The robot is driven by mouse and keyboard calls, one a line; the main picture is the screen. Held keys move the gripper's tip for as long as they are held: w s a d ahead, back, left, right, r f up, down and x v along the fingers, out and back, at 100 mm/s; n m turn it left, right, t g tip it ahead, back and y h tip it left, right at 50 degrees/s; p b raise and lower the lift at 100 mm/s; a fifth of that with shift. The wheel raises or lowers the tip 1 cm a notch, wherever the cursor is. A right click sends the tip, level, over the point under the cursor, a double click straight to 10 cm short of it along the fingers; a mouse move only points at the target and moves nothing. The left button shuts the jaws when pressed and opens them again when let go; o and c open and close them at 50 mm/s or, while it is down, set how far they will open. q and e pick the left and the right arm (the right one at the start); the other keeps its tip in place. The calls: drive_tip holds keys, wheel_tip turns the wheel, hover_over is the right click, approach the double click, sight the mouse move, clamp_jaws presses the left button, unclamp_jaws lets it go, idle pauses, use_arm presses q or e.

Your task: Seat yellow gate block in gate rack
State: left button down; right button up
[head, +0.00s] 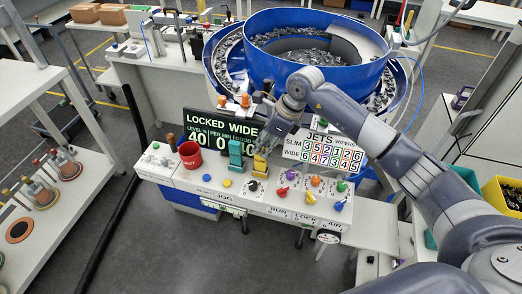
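The yellow gate block (260,164) stands upright near the back of the white console, just right of two teal blocks (235,156). My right gripper (264,146) comes down from the upper right, its fingers at the top of the yellow block. The fingers are small and dark here, so I cannot tell whether they are closed on it. The gate rack is not clearly distinguishable; the blocks' lower ends and any slots are too small to read. I cannot tell whether the yellow block is seated or held just above. My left gripper is not in view.
Colored knobs (315,181) line the console's front and right. A dark display (222,128) and a jets chart (322,150) stand behind. The large blue bowl (315,50) rises at the back.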

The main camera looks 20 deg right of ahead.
drive_tip(key=b+v, duration=0.2)
drive_tip(key=v, duration=0.7)
drive_tip(key=shift+d, duration=0.1)
